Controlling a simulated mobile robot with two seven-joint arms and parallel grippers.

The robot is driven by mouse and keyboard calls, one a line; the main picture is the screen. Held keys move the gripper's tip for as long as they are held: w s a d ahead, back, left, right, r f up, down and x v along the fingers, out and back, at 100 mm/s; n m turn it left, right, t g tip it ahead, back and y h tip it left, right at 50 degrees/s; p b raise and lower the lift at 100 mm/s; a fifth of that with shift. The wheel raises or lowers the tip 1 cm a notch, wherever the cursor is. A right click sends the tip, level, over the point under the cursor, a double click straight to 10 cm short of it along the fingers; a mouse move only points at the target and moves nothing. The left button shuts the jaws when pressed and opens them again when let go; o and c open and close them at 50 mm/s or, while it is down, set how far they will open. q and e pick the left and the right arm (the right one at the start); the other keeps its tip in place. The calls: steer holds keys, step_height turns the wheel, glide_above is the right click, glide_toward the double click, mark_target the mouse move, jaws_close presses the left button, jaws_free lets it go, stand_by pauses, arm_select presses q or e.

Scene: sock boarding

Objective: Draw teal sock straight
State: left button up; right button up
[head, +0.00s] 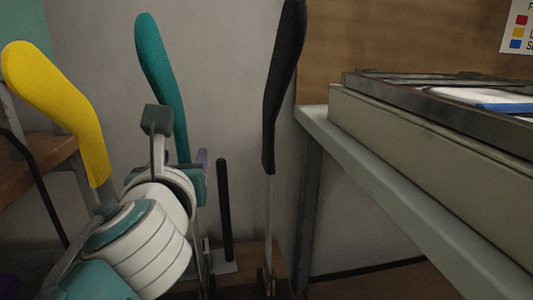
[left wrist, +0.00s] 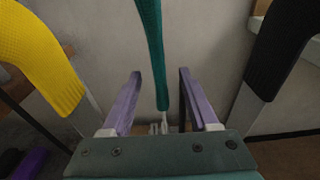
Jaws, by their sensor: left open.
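The teal sock (head: 160,75) hangs toe-up on an upright form in the head view, leaning slightly, its lower part behind my left gripper. It also shows in the left wrist view (left wrist: 151,45), running down between the two purple fingers of my left gripper (left wrist: 160,72). The gripper is open, with a finger on either side of the sock's lower end and visible gaps at both sides. In the head view a bit of purple finger (head: 201,158) shows beside the sock. The pale form (left wrist: 164,121) shows below the cuff. My right gripper is not in view.
A yellow sock (head: 62,105) stands on a form at left and a black sock (head: 284,80) on one at right. A short dark post (head: 224,210) rises behind my wrist. A bench (head: 390,195) bearing a large flat box-like unit (head: 430,150) stands at right.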

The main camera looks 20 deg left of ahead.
arm_select(q)
steer(key=shift+f+v, duration=0.55)
steer(key=shift+v, duration=3.95)
steer(key=s+a+r+n+g+h+p, duration=0.1)
steer(key=s+a+r+n+g+p, duration=0.2)
steer(key=r+n+p, duration=0.6)
steer(key=s+a+r+n+g+h+p, duration=0.1)
steer(key=s+r+n+g+p, duration=0.3)
steer(key=n+p, duration=0.6)
steer(key=s+d+r+n+g+h+p, duration=0.2)
steer(key=s+d+r+n+h+p, duration=0.15)
steer(key=s+r+p, duration=0.4)
steer(key=s+d+r+n+g+h+p, duration=0.25)
steer(key=s+d+r+n+p, duration=0.2)
steer(key=r+p, duration=0.6)
steer(key=w+r+p+v, duration=0.1)
steer(key=w+p+v, duration=0.2)
steer(key=p+v, duration=1.3)
steer(key=w+a+r+p+v, duration=0.1)
steer(key=w+p+v, duration=0.3)
steer(key=p+v, duration=1.2)
steer(key=w+t+p, duration=0.1)
steer(key=p, duration=0.4)
steer(key=shift+n+h+p, duration=0.4)
steer(key=shift+f, duration=0.2)
